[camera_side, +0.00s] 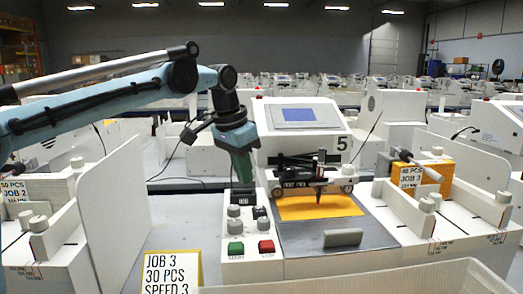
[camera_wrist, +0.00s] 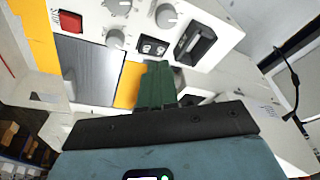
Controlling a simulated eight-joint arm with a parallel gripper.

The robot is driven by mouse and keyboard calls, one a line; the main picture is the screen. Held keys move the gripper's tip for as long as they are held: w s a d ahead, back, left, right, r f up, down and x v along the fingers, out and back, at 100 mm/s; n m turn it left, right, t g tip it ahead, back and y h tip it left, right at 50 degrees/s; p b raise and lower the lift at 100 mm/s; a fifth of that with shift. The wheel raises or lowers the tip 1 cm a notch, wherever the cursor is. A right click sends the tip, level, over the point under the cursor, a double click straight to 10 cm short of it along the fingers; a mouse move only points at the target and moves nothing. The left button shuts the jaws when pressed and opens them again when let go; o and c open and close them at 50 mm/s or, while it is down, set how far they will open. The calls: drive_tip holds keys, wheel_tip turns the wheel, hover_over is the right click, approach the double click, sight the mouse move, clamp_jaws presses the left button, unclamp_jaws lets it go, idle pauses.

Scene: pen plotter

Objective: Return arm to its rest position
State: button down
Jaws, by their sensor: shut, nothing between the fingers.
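My gripper (camera_side: 243,178) hangs from the arm with its green fingers pointing down, above the back of the plotter's control panel (camera_side: 255,268). The fingers are shut and empty; they also show in the wrist view (camera_wrist: 155,72). The panel has grey knobs (camera_side: 235,226), a green button (camera_side: 236,248) and a red button (camera_side: 266,246). In the wrist view, the red button (camera_wrist: 68,22) and a black rocker switch (camera_wrist: 195,42) show beyond the fingertips. Whether the fingers touch the panel cannot be told. The pen carriage (camera_side: 317,176) stands over a yellow sheet (camera_side: 318,206) on the grey bed.
A screen console marked 5 (camera_side: 299,117) stands behind the panel. A tall white divider (camera_side: 112,205) stands at left and a white fixture with an orange stack (camera_side: 420,182) at right. A job card (camera_side: 171,274) stands in front. The space above the plotter looks open.

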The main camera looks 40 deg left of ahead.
drive_tip(key=s+a+f+n+t, duration=0.2)
drive_tip(key=s+f+t, duration=0.2)
drive_tip(key=s+f, duration=1)
drive_tip(key=s, duration=0.3)
drive_tip(key=shift+f, duration=0.15)
